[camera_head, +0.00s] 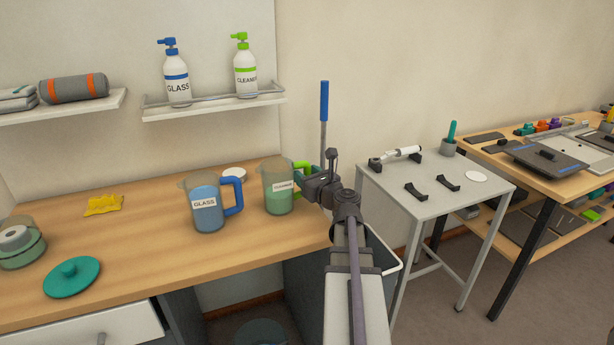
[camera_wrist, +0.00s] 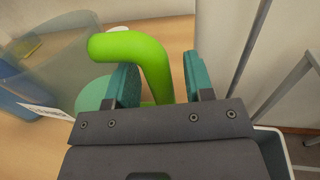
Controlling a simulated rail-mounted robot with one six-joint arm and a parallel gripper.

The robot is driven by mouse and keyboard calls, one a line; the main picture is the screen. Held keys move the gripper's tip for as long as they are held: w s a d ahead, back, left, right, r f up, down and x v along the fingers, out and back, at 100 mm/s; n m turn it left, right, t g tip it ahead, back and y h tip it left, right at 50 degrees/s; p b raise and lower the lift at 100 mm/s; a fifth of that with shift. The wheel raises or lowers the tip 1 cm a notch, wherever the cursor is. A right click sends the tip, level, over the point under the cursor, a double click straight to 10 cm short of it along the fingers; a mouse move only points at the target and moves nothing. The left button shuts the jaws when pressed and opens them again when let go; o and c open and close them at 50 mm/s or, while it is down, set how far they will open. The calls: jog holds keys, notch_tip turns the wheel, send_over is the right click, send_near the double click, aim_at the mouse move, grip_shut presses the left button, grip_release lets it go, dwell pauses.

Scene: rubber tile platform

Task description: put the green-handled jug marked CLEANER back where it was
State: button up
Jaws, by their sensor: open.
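The green-handled jug (camera_head: 278,197) stands upright on the wooden counter, near its right end. A gap shows between the handle and the right finger; the left finger overlaps the handle's view, so contact there is unclear.
A blue-handled GLASS jug (camera_head: 207,207) stands just left of the green-handled one. A white round lid (camera_head: 233,174) lies behind them. A bin (camera_wrist: 272,150) and a grey side table (camera_head: 440,200) are at right.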

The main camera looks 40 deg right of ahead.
jog(key=shift+r, duration=0.2)
jog(key=s+a, duration=0.2)
jog(key=s, duration=1)
jog(key=shift+w, duration=0.1)
jog(key=w+a+r+n+g+y+p, duration=0.3)
jog(key=a+n+p, duration=0.3)
jog(key=a+n, duration=0.15)
jog(key=w+a+r+n+g+y+p, duration=0.2)
jog(key=w+a+n+g+y+p, duration=0.1)
jog(key=a+n+p, duration=0.4)
jog(key=w+a+r+n+g+y+p, duration=0.25)
jog(key=a+n+p, duration=0.3)
jog(key=a, duration=0.35)
jog(key=s+a+r+n+g+h+p, duration=0.2)
jog(key=s+a+r+n+g+p, duration=0.1)
jog(key=a+n+p, duration=0.4)
jog(key=s+a+r+n+g+h+p, duration=0.3)
jog(key=a+n+g+p, duration=0.3)
jog(key=n, duration=0.5)
jog(key=shift+s+a+r+p, duration=0.15)
jog(key=shift+a+r+p, duration=0.25)
jog(key=shift+r, duration=0.15)
